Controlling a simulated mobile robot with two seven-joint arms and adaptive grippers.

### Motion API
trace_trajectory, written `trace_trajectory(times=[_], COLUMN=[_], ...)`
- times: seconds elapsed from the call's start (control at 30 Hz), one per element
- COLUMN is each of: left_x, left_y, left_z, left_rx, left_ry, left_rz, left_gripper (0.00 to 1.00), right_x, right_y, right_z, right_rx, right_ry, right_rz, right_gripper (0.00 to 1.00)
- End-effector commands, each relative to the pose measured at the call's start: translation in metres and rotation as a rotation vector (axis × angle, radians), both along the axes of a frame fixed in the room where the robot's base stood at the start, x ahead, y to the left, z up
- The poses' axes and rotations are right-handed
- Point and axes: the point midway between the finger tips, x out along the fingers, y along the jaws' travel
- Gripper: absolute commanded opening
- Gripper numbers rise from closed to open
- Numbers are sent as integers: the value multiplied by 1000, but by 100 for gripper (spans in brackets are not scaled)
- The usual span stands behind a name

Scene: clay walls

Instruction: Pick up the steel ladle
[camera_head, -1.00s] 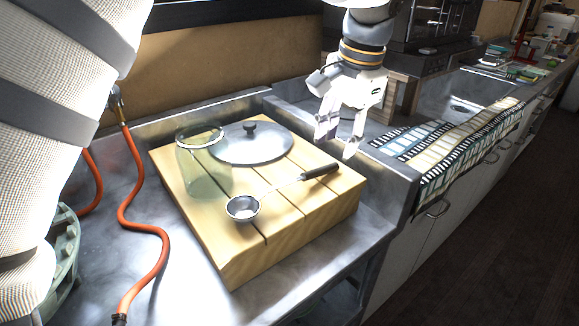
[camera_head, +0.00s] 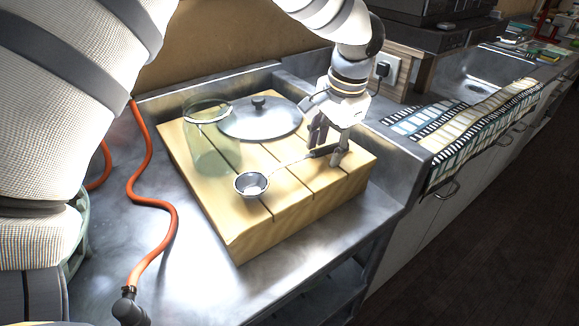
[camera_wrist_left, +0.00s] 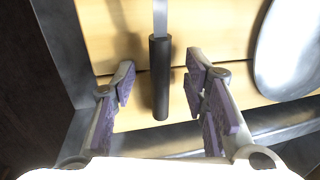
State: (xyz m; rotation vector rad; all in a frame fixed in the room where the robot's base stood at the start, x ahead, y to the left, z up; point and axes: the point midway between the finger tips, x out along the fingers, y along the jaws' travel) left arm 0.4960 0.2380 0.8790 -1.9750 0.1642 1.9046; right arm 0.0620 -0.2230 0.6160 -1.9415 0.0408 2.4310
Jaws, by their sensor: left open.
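The steel ladle (camera_head: 251,184) lies on the wooden board, its round bowl toward the front left and its dark handle toward the right. My left gripper (camera_head: 327,152) is at the handle end, pointing down. In the left wrist view the black handle (camera_wrist_left: 159,80) lies between the two open fingers of the gripper (camera_wrist_left: 160,98), with a gap on each side. The handle looks closer to the right finger. In the head view the fingers partly hide the handle. My right gripper is not in view.
The wooden board (camera_head: 245,236) stands on a steel counter. A green glass jar (camera_head: 210,150) and a steel lid (camera_head: 262,124) with a knob stand on it, behind the ladle. An orange hose (camera_head: 150,204) runs along the left. A striped towel (camera_head: 470,125) hangs at right.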

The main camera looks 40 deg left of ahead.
Motion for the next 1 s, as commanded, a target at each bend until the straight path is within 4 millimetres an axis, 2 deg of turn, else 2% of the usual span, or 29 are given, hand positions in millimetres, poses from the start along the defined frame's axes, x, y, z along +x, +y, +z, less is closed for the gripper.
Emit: trace_trajectory(times=[0.03, 0.2, 0.23, 0.53, 0.67, 0.8, 1.0], left_x=[0, 0, 0, 0, 1, -2, -41], left_y=[0, 0, 0, 0, 0, -2, -25], left_z=[1, 1, 1, 2, 11, 41, 99], left_rx=[0, 0, 0, 1, 0, 1, 3], left_ry=[-1, -1, -1, -1, -4, -6, -18], left_rz=[0, 0, 0, 0, -1, -2, -1], left_gripper=[40, 2, 0, 0, 0, 0, 0], right_x=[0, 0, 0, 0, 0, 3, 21], right_y=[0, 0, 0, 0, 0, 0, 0], right_z=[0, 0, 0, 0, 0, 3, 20], right_rx=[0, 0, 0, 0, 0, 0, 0], right_ry=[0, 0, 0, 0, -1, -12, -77], right_rz=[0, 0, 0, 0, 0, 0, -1], right_gripper=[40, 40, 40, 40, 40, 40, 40])
